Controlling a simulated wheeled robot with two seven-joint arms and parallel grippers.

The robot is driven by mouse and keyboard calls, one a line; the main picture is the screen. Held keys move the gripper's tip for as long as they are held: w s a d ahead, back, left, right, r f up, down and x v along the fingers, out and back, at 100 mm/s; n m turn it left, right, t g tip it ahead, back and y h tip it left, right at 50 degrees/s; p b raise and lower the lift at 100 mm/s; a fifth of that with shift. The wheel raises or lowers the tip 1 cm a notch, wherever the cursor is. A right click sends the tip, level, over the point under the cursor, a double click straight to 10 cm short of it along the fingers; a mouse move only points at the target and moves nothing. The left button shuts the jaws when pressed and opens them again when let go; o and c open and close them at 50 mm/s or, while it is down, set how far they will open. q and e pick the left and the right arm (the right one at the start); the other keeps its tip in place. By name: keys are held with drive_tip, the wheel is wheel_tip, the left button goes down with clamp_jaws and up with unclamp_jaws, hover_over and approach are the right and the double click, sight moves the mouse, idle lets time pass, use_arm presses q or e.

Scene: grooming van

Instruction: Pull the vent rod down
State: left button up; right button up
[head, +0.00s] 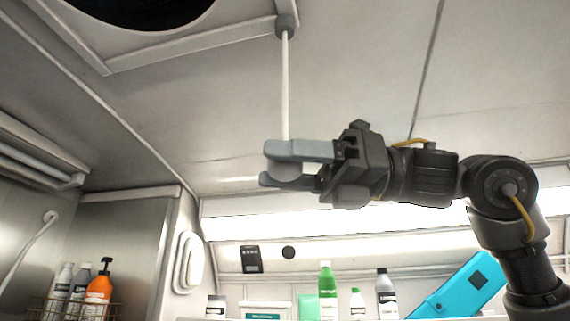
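The vent rod (285,90) is a thin white rod that hangs straight down from a grey mount (287,25) at the corner of the roof vent frame. Its lower end has a pale grey, rounded knob (284,168). My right gripper (279,166) comes in from the right with one finger on each side of the knob. The knob fills the gap, and the fingers look closed on it. The upper finger hides where the rod joins the knob. My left gripper is not in view.
The round, dark vent opening (140,5) is at the top left, inside a raised frame (190,45). A back shelf holds several bottles (326,290) and a bright blue case (455,287). A wire basket (75,308) with bottles stands at lower left. Space around the rod is clear.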

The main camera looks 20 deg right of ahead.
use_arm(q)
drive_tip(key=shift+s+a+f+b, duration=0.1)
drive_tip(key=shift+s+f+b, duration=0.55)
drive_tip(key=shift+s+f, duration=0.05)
use_arm(e)
drive_tip(key=v, duration=1)
drive_tip(key=shift+d, duration=0.35)
drive_tip(key=shift+s, duration=0.1)
